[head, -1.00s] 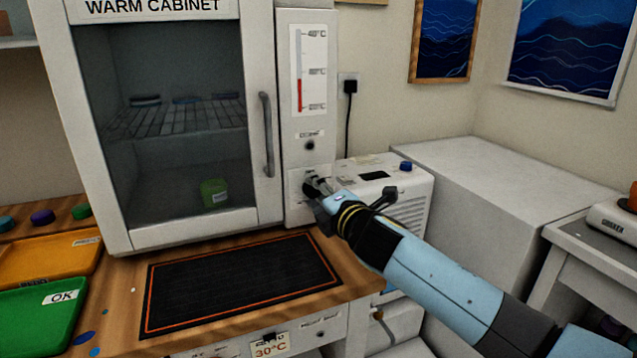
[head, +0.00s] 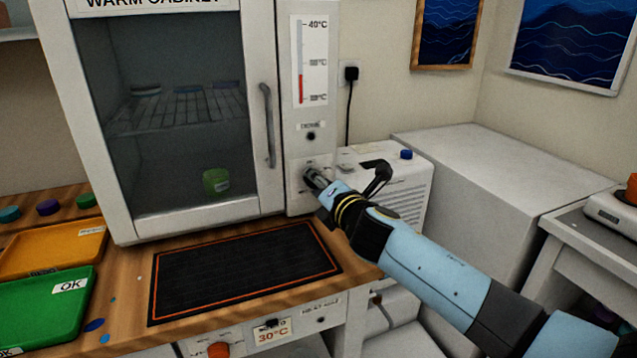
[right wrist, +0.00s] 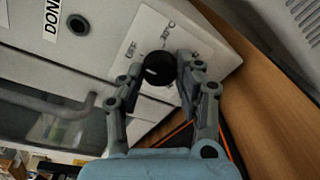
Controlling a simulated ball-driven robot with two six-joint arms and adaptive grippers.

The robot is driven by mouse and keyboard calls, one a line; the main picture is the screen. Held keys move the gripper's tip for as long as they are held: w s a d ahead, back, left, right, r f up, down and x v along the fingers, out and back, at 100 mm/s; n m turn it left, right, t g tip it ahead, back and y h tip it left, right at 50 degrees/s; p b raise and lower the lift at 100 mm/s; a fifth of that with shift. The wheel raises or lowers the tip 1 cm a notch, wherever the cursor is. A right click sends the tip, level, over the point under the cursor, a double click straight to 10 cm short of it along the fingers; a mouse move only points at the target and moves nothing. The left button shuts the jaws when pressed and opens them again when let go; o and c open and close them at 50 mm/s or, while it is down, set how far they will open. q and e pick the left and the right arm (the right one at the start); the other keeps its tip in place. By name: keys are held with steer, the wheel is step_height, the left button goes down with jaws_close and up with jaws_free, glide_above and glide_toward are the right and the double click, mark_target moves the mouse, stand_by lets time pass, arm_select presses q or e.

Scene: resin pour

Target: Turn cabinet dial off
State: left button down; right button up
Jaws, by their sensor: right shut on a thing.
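The warm cabinet (head: 262,190) stands on the wooden bench with its glass door shut. Its dial is a round black knob (right wrist: 158,68) with a pale pointer mark, on a white plate low on the control panel. My right gripper (right wrist: 160,75) has its two fingers on either side of the knob and is shut on it. In the head view my right gripper (head: 312,178) reaches the panel from the right and mostly hides the dial. My left gripper is not in view.
A thermometer strip (head: 310,62) and a small black button (head: 311,136) sit above on the panel. A white machine (head: 412,190) stands close on the right. A black mat (head: 240,268) lies clear in front; green (head: 50,305) and orange (head: 50,250) trays lie left.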

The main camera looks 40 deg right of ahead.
steer(key=shift+f, duration=0.1)
steer(key=o, duration=1.2)
steer(key=shift+c, duration=0.2)
steer(key=shift+s, duration=0.1)
steer(key=v, duration=1.2)
